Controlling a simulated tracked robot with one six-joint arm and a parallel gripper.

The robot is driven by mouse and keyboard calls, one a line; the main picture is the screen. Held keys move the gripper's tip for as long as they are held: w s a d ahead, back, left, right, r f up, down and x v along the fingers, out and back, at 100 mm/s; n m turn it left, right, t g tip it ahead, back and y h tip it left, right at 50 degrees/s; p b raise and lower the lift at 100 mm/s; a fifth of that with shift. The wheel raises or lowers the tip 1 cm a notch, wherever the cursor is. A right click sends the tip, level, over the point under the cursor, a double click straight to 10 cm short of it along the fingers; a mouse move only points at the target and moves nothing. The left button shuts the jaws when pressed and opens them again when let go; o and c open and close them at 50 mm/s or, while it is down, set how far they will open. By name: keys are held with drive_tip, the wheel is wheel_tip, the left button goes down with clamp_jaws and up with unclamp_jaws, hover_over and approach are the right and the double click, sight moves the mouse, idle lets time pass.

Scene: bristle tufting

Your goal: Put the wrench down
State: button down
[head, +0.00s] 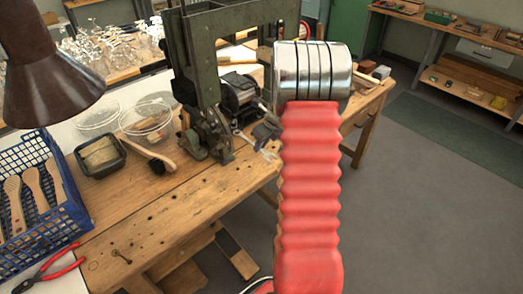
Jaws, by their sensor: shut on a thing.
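My gripper (267,131) shows as a dark shape at the left edge of my red arm, in front of the machine; the arm hides part of it. It is shut on the wrench (269,155), a small silver tool whose open end shows just below the jaws. The wrench is near the right part of the wooden workbench (190,200), beside the machine's base. I cannot tell whether it touches the bench top.
A green tufting machine (180,70) with a dark motor stands close to the gripper. To the left are a dark tray (100,170), a brush (150,155), clear bowls (146,118), a blue crate (60,215) and red pliers (50,270). The bench's front middle is mostly clear.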

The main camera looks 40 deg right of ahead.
drive_tip(key=shift+f, duration=1.5)
drive_tip(key=c, duration=1.7)
unclamp_jaws()
drive_tip(key=shift+r, duration=0.15)
drive_tip(key=v, duration=1.1)
drive_tip(key=shift+s+r, duration=0.2)
drive_tip(key=shift+r, duration=0.15)
